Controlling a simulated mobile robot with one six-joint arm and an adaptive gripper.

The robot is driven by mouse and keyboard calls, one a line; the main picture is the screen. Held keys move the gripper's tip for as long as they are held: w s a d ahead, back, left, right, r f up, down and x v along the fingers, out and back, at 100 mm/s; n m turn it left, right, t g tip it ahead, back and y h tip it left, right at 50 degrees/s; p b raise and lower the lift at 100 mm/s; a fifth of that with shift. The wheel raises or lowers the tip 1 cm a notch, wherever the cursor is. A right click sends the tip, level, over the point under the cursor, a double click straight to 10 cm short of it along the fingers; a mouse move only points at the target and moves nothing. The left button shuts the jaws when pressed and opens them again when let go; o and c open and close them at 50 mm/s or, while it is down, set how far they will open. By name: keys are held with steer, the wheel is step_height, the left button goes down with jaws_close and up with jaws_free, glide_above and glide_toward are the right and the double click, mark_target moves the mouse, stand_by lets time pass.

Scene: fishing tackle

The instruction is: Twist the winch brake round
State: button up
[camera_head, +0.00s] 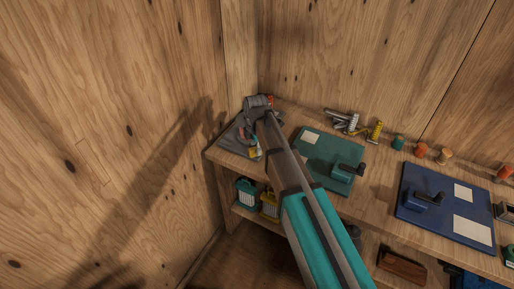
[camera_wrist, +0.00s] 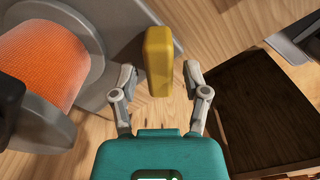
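A grey winch with an orange line spool (camera_wrist: 45,62) fills the left of the wrist view. A yellow lever (camera_wrist: 158,62), which looks like the winch brake, stands out beside the winch. My gripper (camera_wrist: 160,72) is open, with one finger on each side of the yellow lever and a visible gap at both sides. The lever's far end is toward the top of the picture. In the head view the grey winch base (camera_head: 232,138) sits at the bench's left end, and my arm hides much of the winch.
The wooden bench (camera_head: 375,190) runs right from the corner walls. A green mat (camera_head: 318,165) and a blue mat (camera_head: 425,225) lie on it, each with a small device. Metal parts and spools (camera_head: 420,150) line the back. Below is a shelf with containers (camera_head: 246,192).

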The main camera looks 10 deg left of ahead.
steer(key=shift+o, duration=1.3)
steer(key=shift+r, duration=0.15)
step_height(320, 180, up, 7)
steer(key=p, duration=0.7)
steer(key=c, duration=0.3)
steer(key=shift+r+p, duration=1.2)
steer(key=shift+p, duration=0.2)
